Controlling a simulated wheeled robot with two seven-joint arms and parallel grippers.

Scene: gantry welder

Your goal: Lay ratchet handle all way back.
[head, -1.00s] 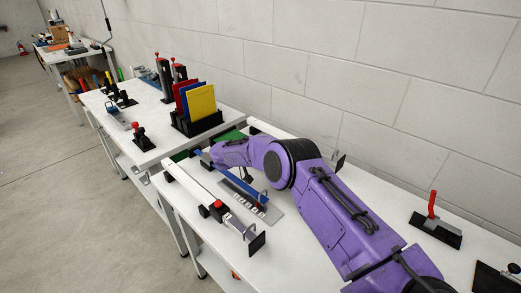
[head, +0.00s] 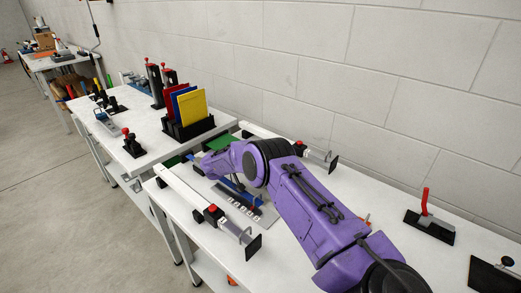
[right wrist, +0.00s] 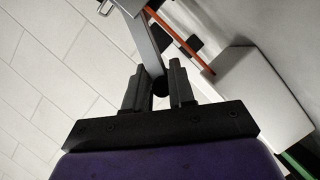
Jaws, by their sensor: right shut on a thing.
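In the right wrist view, a grey metal bar (right wrist: 149,42), which looks like the ratchet handle, comes down from the top. It ends in a dark round tip (right wrist: 160,86) between the fingers of my right gripper (right wrist: 160,90), which is shut on it. In the head view my purple right arm reaches over the near bench. Its gripper end is by the left end of a blue bar (head: 228,184), and the fingers cannot be made out there. The ratchet handle is not clear in the head view. My left gripper is not in view.
A white rail with a red-knobbed clamp (head: 212,210) runs along the bench's front. Another clamp (head: 318,154) is at the back by the wall. A black rack (head: 188,128) with coloured plates stands on the neighbouring bench. A red-handled tool (head: 426,202) sits to the right.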

